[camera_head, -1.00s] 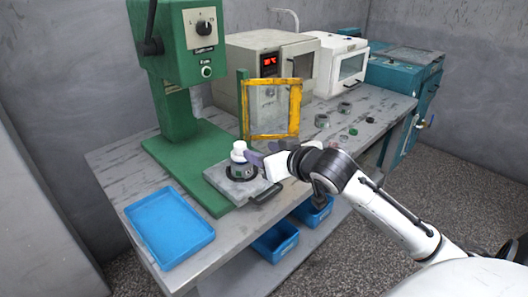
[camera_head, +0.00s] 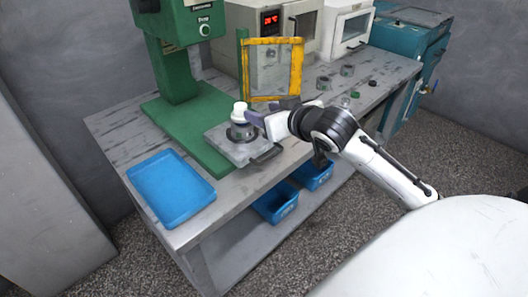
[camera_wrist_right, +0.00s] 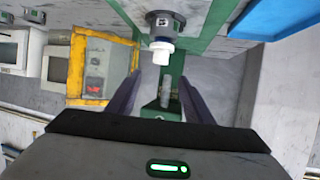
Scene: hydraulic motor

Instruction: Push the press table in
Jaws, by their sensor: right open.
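The press table (camera_head: 222,147) is a grey plate with a dark handle (camera_head: 266,154) at its front right. It sits pulled out at the front of the green press base (camera_head: 188,120). A dark round part with a white top (camera_head: 240,112) stands upright on it; it also shows in the right wrist view (camera_wrist_right: 161,48). My right gripper (camera_head: 252,119) is open beside the white top, above the plate. In the right wrist view its two dark fingers (camera_wrist_right: 160,80) are apart, with the white top just beyond the tips. Contact cannot be told. My left gripper is not in view.
A blue tray (camera_head: 170,188) lies on the bench at front left. A yellow-framed guard (camera_head: 272,70) stands behind my right gripper. Small round parts (camera_head: 347,71) lie farther right. Blue bins (camera_head: 276,203) sit below the bench top.

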